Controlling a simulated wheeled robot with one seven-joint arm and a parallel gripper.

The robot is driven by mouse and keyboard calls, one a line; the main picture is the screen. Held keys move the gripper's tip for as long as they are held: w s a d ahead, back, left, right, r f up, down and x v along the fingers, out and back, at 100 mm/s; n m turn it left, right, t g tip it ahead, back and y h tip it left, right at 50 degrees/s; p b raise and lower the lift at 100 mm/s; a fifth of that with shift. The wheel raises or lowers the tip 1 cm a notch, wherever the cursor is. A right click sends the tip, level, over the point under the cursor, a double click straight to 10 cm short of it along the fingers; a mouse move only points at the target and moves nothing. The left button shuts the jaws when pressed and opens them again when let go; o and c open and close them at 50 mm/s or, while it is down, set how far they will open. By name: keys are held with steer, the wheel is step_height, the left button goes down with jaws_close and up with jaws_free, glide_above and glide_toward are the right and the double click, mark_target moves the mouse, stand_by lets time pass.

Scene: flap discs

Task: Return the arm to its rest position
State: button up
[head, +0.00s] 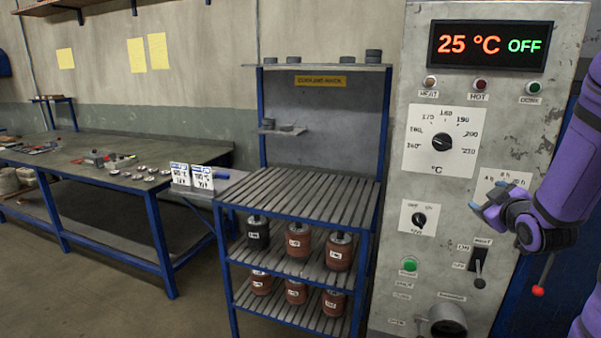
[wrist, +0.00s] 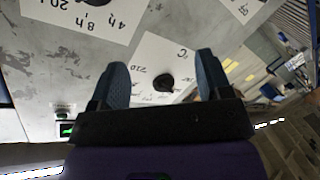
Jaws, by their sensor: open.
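My gripper (head: 481,200) is at the end of my purple arm (head: 575,170) on the right of the head view. It is open and empty, in front of the grey control panel (head: 390,250) and beside the time dial plate, which it partly covers. In the wrist view, the two fingers of my gripper (wrist: 162,85) stand apart. The temperature dial (wrist: 163,82) shows between them, with the panel face behind. Whether the gripper touches the panel cannot be told.
The panel display (head: 490,45) reads 25 °C OFF. A power switch (head: 478,262) and a red-knobbed lever (head: 540,288) are close below my gripper. A blue slatted rack (head: 300,195) holds several red and dark pots. A long workbench (head: 120,150) stands at the left; the floor before it is clear.

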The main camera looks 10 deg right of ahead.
steer(key=s+a+r+m+g, duration=0.1)
steer(key=s+a+r+g, duration=0.15)
steer(key=a, duration=0.25)
steer(key=s+a+r+m+g+y, duration=0.1)
steer(key=a+r, duration=0.2)
steer(key=a, duration=0.1)
steer(key=s+a+r+m+g, duration=0.1)
steer(key=s+a+r+g, duration=0.1)
steer(key=a, duration=0.3)
steer(key=s+a+r+m+g+y, duration=0.1)
steer(key=s+a+g, duration=0.1)
steer(key=s+a, duration=0.4)
steer(key=s+a+r+m+g+y, duration=0.1)
steer(key=s+a+g+y, duration=0.1)
steer(key=s+a, duration=0.4)
steer(key=s+g, duration=0.1)
steer(key=s, duration=0.3)
steer(key=shift+s+r+y, duration=0.3)
steer(key=shift+s+r, duration=0.05)
steer(key=shift+r, duration=0.05)
